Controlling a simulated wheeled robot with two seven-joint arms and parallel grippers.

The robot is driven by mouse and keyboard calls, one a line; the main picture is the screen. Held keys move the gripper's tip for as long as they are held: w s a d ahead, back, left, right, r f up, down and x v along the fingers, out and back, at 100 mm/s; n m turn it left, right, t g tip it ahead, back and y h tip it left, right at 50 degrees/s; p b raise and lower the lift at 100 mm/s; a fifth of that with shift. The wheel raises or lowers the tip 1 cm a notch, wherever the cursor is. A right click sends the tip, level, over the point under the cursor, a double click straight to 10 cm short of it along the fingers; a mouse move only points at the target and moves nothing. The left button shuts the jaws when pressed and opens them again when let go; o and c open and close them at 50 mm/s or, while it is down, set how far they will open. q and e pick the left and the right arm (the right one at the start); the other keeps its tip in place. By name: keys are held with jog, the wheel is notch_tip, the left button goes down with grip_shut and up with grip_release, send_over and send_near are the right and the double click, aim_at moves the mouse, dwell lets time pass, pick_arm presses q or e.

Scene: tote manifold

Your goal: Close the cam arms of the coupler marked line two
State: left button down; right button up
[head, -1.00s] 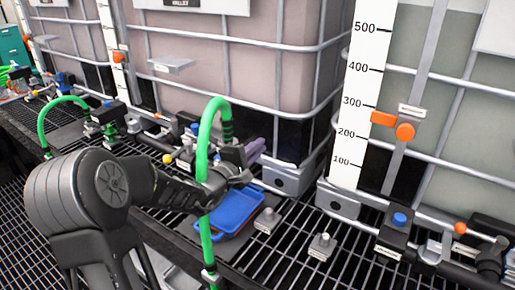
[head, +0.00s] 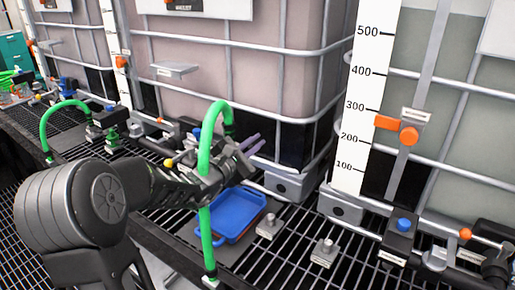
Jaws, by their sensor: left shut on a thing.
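A green hose (head: 205,235) arches up in front of my left arm. Its far end goes down to a dark coupler (head: 228,143) at the foot of the pink-filled tote. Two purple-grey lever-like arms (head: 250,143) stick out to the right there. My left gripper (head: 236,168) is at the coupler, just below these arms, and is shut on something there. Its fingertips are dark against dark parts, so the exact grip is hard to see. I cannot read a line two mark. My right gripper is not in view.
Another green hose (head: 62,110) arches at the left. A valve with a blue knob (head: 403,226) sits at the right tote.

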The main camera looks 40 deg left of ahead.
pick_arm(q)
jog(key=n, duration=0.1)
jog(key=a+n, duration=0.1)
jog(key=n, duration=0.1)
jog(key=r+n, duration=0.1)
jog(key=shift+a+n, duration=0.3)
dwell(0.4)
jog(key=c, duration=1.5)
grip_release()
